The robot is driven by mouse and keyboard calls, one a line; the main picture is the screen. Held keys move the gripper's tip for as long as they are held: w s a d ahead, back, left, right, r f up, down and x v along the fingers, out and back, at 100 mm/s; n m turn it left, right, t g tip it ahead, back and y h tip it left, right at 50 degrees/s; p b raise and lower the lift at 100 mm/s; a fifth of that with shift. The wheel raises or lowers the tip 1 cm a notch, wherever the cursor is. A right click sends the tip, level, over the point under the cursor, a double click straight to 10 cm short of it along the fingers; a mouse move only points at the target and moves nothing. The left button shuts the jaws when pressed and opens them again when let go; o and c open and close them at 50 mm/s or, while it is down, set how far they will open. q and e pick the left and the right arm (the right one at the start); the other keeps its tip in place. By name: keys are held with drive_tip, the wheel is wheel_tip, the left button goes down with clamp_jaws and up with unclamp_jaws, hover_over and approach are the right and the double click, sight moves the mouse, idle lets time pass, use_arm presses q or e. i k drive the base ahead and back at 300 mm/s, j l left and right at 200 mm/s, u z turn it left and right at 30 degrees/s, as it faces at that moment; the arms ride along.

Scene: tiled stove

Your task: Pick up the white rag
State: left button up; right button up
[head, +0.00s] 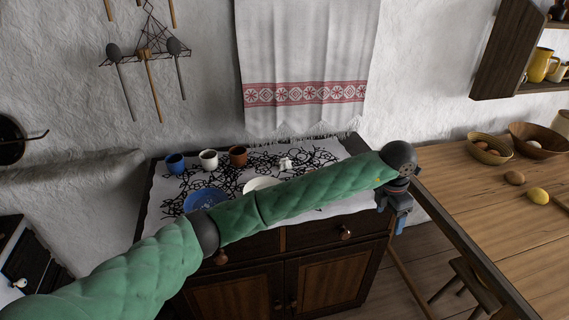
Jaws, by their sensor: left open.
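A white cloth (303,45) with a red patterned band and a fringed lower edge hangs on the wall at top centre. It is the clearest match for the white rag. A small white item (286,163) lies on the cabinet top below it; it is too small to tell what it is. My left arm reaches across the cabinet from the left. My left gripper (394,212) is open and empty at the cabinet's right front corner, below and right of the hanging cloth and apart from it. My right gripper is not in view.
The cabinet's patterned cover (320,158) bears a blue mug (175,163), a white cup (209,160), a brown cup (238,156), a blue plate (203,198) and a white plate (262,184). A wooden table (500,225) with bowls stands right. Utensils hang upper left.

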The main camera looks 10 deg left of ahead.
sight(283, 162)
drive_tip(key=i+j, duration=0.35)
drive_tip(key=j, duration=0.15)
drive_tip(key=i+j, duration=0.75)
drive_tip(key=j, duration=0.3)
